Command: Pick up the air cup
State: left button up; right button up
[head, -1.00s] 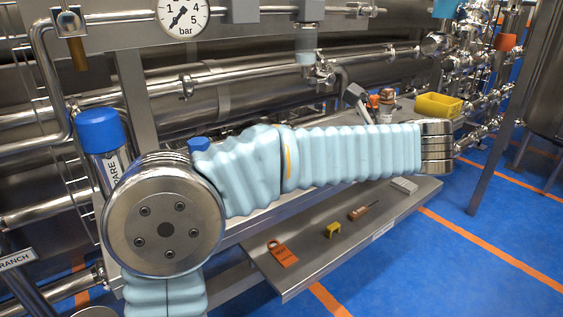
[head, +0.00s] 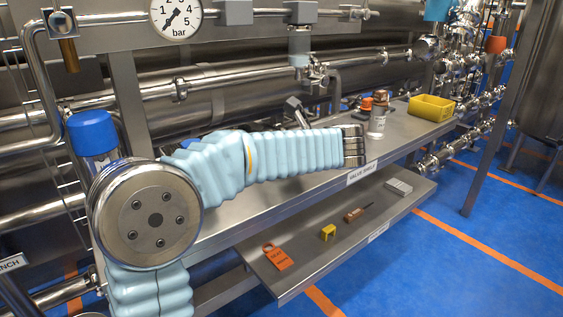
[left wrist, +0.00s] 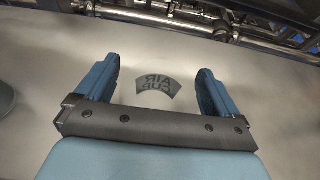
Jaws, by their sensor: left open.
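A pale, see-through-looking cup (head: 377,124) with small print on its side stands upright on the valve shelf in the head view, right of my left arm's metal joint. In the left wrist view, a dark curved label (left wrist: 155,82) reading AIR CUP, turned over, lies between the fingers; the cup's outline around it is too faint to make out. My left gripper (left wrist: 158,68) is open, its two blue fingers apart on either side of the label. In the head view my sleeved left arm hides most of the hand. My right gripper is not in view.
A yellow bin (head: 432,107) stands on the shelf (head: 400,145) farther right. An orange-topped item (head: 366,104) is close behind the cup. The lower shelf (head: 290,275) holds an orange tag (head: 277,257), a yellow piece (head: 328,232) and a screwdriver-like tool (head: 354,214). Pipes run behind.

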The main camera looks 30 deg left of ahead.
pick_arm(q)
jog(key=c, duration=1)
jog(key=shift+r, duration=0.1)
